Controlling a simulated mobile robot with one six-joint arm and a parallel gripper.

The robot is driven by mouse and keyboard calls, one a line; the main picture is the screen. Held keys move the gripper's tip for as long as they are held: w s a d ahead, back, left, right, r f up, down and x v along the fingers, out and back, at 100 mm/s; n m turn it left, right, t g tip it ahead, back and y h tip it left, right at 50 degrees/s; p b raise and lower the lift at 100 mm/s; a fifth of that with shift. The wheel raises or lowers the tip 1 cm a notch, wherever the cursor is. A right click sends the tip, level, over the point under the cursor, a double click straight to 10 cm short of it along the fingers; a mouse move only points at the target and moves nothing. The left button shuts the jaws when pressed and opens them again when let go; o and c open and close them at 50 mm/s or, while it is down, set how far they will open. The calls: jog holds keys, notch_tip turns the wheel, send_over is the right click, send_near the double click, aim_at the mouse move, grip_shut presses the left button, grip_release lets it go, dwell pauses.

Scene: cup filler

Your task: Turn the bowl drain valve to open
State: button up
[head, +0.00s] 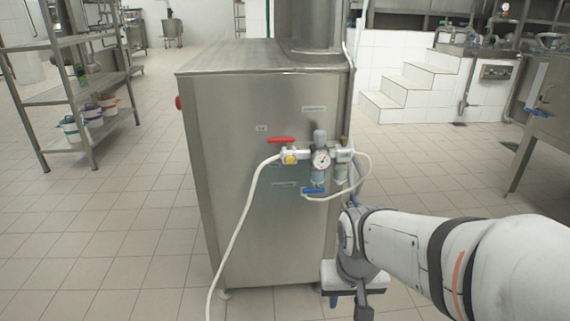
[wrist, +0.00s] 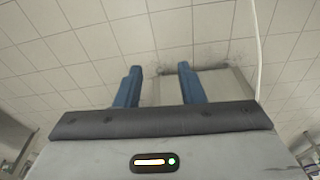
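A steel cabinet (head: 265,215) carries a filter-regulator with a round gauge (head: 321,159) on its front right. A small blue lever (head: 315,190) sits below the regulator bowl, roughly horizontal; it looks like the bowl drain valve. The labels are too small to read. My gripper (head: 346,302) is low at the cabinet's right front, below the blue lever and apart from it. In the wrist view its two blue fingers (wrist: 159,72) are spread with nothing between them. The valve does not show there.
A white hose (head: 240,218) hangs from the red-lever valve to the floor, and a thinner hose (head: 366,178) loops right of the gauge. A shelf rack (head: 88,95) stands at left, white steps (head: 405,88) at back right. Tiled floor (head: 120,240) left of the cabinet is clear.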

jog(key=w+d+f+m+t, duration=0.1)
jog(key=w+d+m+t, duration=0.1)
jog(key=w, duration=0.4)
jog(key=w+d+m+t, duration=0.1)
jog(key=w+m+t, duration=0.15)
jog(key=w, duration=0.35)
jog(key=m+t+y, duration=0.5)
jog(key=m+t, duration=0.2)
jog(key=t, duration=0.2)
send_near(310, 192)
jog(key=w+f, duration=0.3)
jog(key=w, duration=0.1)
jog(key=shift+w+a+r+m+t+y, duration=0.2)
jog(key=shift+r+m+t+y, duration=0.1)
jog(key=shift+y, duration=0.25)
jog(key=shift+w+a+r+m+t+y, duration=0.1)
jog(key=shift+a+r+m+t+y, duration=0.15)
jog(key=shift+y, duration=0.3)
jog(key=shift+w+a, duration=0.1)
jog(key=shift+w, duration=0.1)
jog(key=b+x, duration=0.2)
jog(key=x, duration=0.4)
jog(key=shift+w, duration=0.1)
jog(key=shift+w+a+r, duration=0.15)
jog(key=shift+w+a, duration=0.1)
jog(key=shift+w, duration=0.25)
